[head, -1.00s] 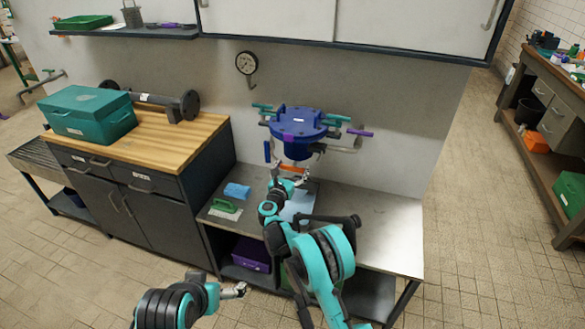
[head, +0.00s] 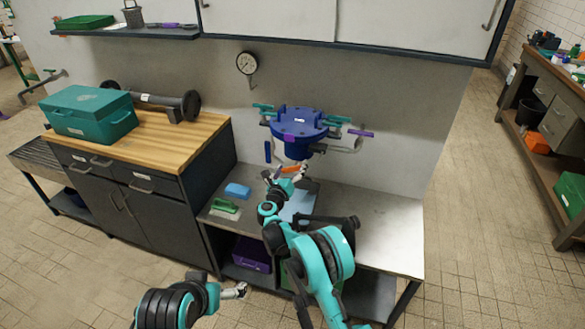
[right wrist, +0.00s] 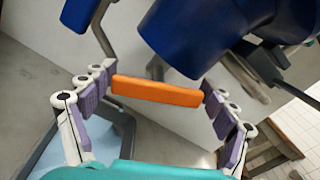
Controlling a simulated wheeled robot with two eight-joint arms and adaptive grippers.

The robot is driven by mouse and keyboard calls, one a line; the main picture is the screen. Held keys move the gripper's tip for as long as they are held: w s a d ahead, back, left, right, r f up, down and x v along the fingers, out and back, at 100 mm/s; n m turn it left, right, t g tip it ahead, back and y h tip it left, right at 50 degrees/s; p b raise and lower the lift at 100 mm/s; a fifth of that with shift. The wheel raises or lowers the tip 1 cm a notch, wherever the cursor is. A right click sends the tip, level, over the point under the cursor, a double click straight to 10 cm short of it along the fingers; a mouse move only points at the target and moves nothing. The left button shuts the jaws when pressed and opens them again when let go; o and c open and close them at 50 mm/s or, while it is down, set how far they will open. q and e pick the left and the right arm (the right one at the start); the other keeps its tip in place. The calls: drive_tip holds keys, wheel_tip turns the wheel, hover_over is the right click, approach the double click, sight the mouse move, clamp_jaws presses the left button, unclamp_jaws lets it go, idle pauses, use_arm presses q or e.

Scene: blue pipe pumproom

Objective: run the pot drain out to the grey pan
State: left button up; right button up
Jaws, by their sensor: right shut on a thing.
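The blue pot (head: 298,128) with its flanged lid is mounted on the wall above the bench. An orange drain handle (right wrist: 155,91) shows under it in the right wrist view, lying crosswise between my fingers; it also shows in the head view (head: 291,169). My right gripper (right wrist: 158,100) is shut on this handle, below the pot's blue body. My left gripper (head: 238,291) hangs low in front of the bench, away from the pot; its fingers are too small to read. A pale blue surface (head: 300,203) lies below the pot, partly behind my right arm. I cannot make out the grey pan.
A blue block (head: 237,190) and a green-handled brush (head: 225,206) lie on the bench left of my right arm. A purple bin (head: 251,254) is on the shelf below. Teal and purple valve handles (head: 360,133) flank the pot. The bench's right end is clear.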

drive_tip(key=shift+n, duration=0.8)
drive_tip(key=o, duration=1)
drive_tip(key=shift+a, duration=0.1)
drive_tip(key=v, duration=1.2)
